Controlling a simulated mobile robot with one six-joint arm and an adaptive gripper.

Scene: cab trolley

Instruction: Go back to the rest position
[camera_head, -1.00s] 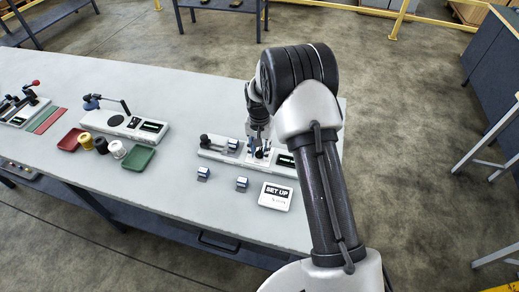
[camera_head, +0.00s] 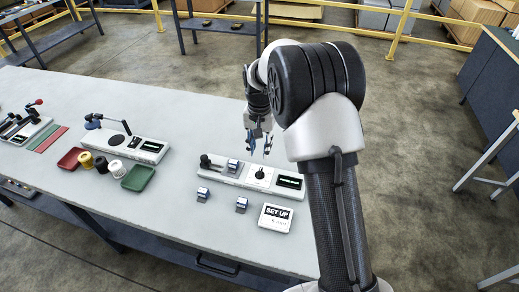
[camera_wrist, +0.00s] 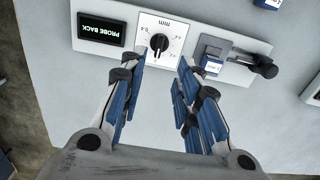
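My gripper (camera_head: 258,143) hangs above the back edge of the white gauge device (camera_head: 230,178). In the wrist view my gripper (camera_wrist: 155,85) has its blue-padded fingers spread wide, with nothing between them. Past the fingertips, the device shows a black dial knob (camera_wrist: 159,42) on a white scale marked "mm". A black display (camera_wrist: 101,30) beside it reads "PROBE BACK". A small blue and white block (camera_wrist: 211,64) sits in the device's holder, beside a black lever (camera_wrist: 262,66).
Two more small blocks (camera_head: 203,194) (camera_head: 241,204) and a "SET UP" card (camera_head: 276,217) lie in front of the device. Red (camera_head: 70,158) and green (camera_head: 138,178) trays, spools (camera_head: 101,164) and another device (camera_head: 130,145) stand to the left. The table's back (camera_head: 180,95) is clear.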

